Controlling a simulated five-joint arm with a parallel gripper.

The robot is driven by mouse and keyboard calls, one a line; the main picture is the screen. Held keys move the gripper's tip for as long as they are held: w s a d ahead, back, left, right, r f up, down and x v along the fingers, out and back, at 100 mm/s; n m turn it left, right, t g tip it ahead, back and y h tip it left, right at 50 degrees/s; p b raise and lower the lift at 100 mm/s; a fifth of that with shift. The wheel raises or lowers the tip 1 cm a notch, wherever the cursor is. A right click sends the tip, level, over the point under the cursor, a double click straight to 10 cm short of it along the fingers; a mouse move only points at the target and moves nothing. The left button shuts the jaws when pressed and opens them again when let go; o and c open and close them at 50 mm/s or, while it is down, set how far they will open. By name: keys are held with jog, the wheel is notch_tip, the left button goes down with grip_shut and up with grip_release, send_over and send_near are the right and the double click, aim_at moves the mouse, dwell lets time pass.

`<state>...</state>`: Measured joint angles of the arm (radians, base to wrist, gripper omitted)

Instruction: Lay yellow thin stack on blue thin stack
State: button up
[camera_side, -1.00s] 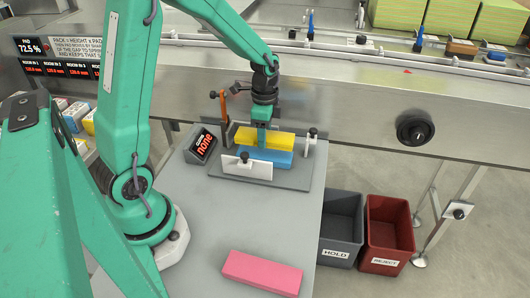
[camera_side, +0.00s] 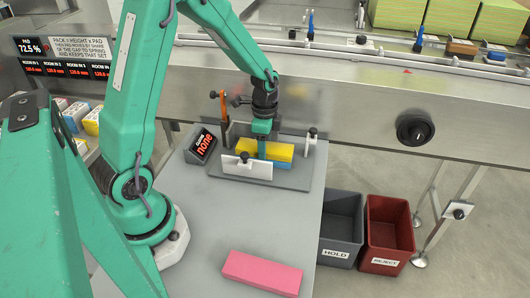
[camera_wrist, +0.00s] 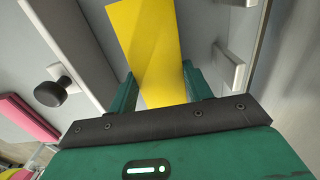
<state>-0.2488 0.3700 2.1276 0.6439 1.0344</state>
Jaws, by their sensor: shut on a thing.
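The yellow thin stack (camera_side: 280,151) is a flat yellow block low in the fixture, behind a white upright plate. My gripper (camera_side: 262,151) reaches straight down over it and is shut on it. In the wrist view the yellow stack (camera_wrist: 148,45) lies between the two green fingers of my gripper (camera_wrist: 157,88). Whether the two touch cannot be seen.
The grey fixture plate (camera_side: 225,172) carries white plates and dark knobs around the yellow stack. A pink block (camera_side: 262,272) lies at the table's front. A grey HOLD bin (camera_side: 341,230) and a red REJECT bin (camera_side: 389,235) stand right of the table. The table's middle is clear.

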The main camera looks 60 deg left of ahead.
jog(key=shift+f, duration=0.15)
jog(key=o, duration=0.9)
jog(key=shift+o, duration=0.2)
notch_tip(320, 180, up, 12)
jog(key=shift+r, duration=0.2)
dwell(0.4)
